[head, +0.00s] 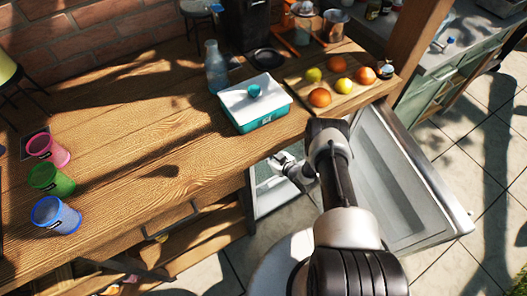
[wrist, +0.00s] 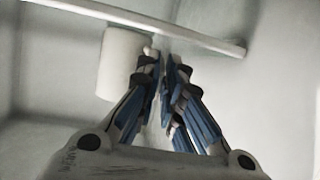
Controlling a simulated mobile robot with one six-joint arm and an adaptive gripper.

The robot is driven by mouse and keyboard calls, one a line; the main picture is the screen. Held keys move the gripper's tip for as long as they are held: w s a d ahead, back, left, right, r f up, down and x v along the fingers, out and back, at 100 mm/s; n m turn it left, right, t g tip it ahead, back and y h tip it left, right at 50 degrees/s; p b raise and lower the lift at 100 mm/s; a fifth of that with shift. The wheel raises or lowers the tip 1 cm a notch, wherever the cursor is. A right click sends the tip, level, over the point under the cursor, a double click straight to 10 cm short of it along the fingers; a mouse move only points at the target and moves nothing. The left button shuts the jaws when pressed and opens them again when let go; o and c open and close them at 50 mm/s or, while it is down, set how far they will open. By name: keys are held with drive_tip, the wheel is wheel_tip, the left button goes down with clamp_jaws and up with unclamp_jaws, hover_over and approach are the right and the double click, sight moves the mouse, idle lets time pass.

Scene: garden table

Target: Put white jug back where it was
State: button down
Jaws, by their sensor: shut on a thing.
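The white jug (wrist: 120,65) stands in the wrist view, just left of my fingertips, inside a pale, fridge-like compartment. My gripper (wrist: 163,68) is shut on the jug at its right side, where a small part like a handle meets the fingers. The exact grip is partly hidden by the fingers. In the head view my gripper (head: 282,161) reaches into the open fridge (head: 268,190) below the worktop. The jug cannot be made out in the head view.
The fridge door (head: 405,185) stands open to the right. A pale rail (wrist: 150,20) crosses above the jug. On the worktop (head: 150,120) are a teal box (head: 262,117), a bottle (head: 216,68), a fruit board (head: 345,101) and pink (head: 48,150), green (head: 52,180) and blue (head: 56,215) cups.

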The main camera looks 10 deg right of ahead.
drive_tip(key=shift+s, duration=0.15)
drive_tip(key=c, duration=1.7)
unclamp_jaws()
drive_tip(key=shift+r, duration=0.1)
drive_tip(key=p+v, duration=0.4)
drive_tip(key=v, duration=0.8)
drive_tip(key=shift+r, duration=0.1)
